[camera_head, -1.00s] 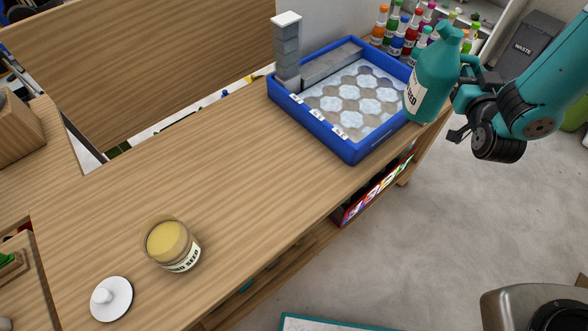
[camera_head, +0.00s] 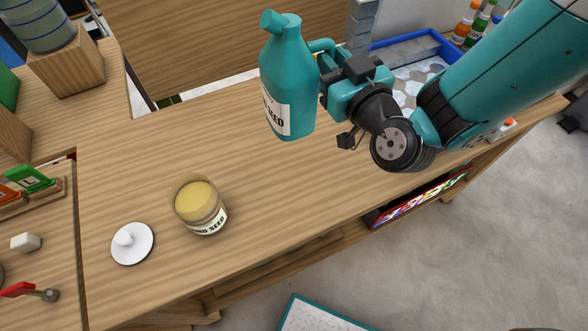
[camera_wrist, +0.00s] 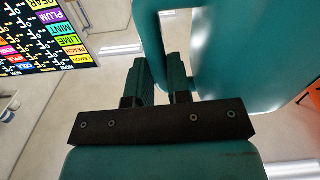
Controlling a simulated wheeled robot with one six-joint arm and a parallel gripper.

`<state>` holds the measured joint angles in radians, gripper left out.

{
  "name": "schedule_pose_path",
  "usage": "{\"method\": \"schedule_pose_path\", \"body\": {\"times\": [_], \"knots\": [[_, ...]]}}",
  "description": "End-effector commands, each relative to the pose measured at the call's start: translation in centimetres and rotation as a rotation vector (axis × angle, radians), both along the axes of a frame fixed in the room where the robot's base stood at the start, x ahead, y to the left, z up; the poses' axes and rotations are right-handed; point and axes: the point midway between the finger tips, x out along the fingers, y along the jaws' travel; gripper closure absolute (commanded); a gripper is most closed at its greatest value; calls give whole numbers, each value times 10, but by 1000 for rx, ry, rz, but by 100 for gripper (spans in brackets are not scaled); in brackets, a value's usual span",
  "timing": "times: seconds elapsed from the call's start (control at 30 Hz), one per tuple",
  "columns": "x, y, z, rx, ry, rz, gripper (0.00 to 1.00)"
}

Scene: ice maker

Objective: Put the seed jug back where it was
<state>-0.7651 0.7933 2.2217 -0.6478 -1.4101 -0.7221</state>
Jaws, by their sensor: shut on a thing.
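The seed jug (camera_head: 287,75) is a teal bottle with a short spout, a side handle and a white label reading SEED. It is upright with a slight tilt in the head view, over the middle of the wooden counter. It appears raised above the top, but the gap is hard to judge. My gripper (camera_head: 328,82) is at its right side, shut on its handle. In the wrist view the jug's teal body (camera_wrist: 240,50) fills the upper right, and my gripper (camera_wrist: 160,78) has its two dark fingers around the handle (camera_wrist: 150,35).
A glass jar of yellow seed (camera_head: 200,205) and a white knobbed lid (camera_head: 132,243) sit on the counter (camera_head: 270,185) at front left. A blue tray (camera_head: 425,42) is partly behind my arm. The wood between jar and jug is clear.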

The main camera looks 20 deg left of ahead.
Motion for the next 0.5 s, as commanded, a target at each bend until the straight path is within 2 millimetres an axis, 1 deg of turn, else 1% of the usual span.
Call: {"method": "schedule_pose_path", "body": {"times": [0.07,0.17,0.5], "knots": [[-4,4,-10,3,-1,10,100],[-4,4,-30,3,-1,11,100],[-3,3,-103,4,-2,9,100]]}}
